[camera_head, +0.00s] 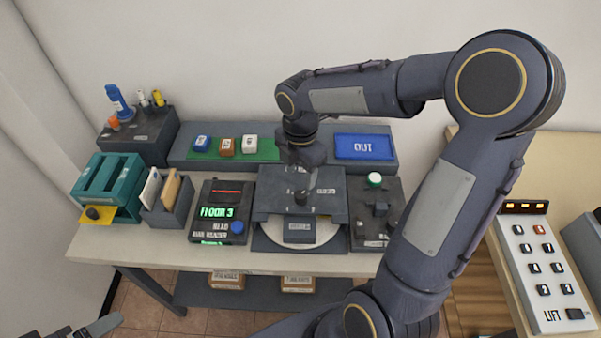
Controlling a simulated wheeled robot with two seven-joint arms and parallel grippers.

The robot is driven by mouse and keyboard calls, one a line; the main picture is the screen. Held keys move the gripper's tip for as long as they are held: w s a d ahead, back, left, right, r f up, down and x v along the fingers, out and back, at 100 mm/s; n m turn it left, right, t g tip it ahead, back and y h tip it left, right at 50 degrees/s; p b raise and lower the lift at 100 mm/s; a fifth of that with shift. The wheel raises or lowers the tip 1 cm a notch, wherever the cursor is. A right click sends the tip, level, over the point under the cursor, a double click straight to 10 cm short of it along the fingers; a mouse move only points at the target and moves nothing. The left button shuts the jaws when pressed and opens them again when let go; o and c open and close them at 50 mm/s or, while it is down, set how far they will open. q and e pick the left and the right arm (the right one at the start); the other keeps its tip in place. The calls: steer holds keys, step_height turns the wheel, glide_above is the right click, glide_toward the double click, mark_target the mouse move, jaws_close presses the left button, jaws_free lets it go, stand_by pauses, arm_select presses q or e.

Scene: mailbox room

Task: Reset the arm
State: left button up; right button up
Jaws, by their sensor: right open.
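My right arm rises from the bottom, bends at a high elbow and reaches left over the table. Its gripper (301,192) points down over a dark grey machine (332,208) with a pale round plate (278,238) at its base. The right gripper is open; its fingertips are small and dark against the machine, and I cannot tell whether they touch it. I see nothing held. Part of my left gripper (88,330) shows at the bottom left edge, cut off by the frame, so its opening is unclear.
A reader (220,212) with green "FLOOR 3" text, an envelope holder (168,214) and a teal rack (108,183) stand left of the machine. A blue OUT tray (364,147) lies behind. A LIFT keypad (541,270) is right. Bare tabletop (150,249) runs along the front.

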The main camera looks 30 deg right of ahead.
stand_by(0.3)
steer(key=shift+s+r+m, duration=0.25)
steer(key=shift+m, duration=0.15)
steer(key=s+a+r+m+t+y, duration=0.2)
steer(key=s+r+m, duration=0.1)
steer(key=s+m, duration=0.5)
steer(key=s+a+r+m+t+y, duration=0.1)
steer(key=s+a+r+m+t, duration=0.1)
steer(key=s+m, duration=0.6)
steer(key=m+t, duration=0.1)
steer(key=m, duration=0.4)
steer(key=shift+s+r+m+t+y, duration=0.25)
steer(key=shift+r+m+t+y, duration=0.05)
steer(key=shift+r+y, duration=0.1)
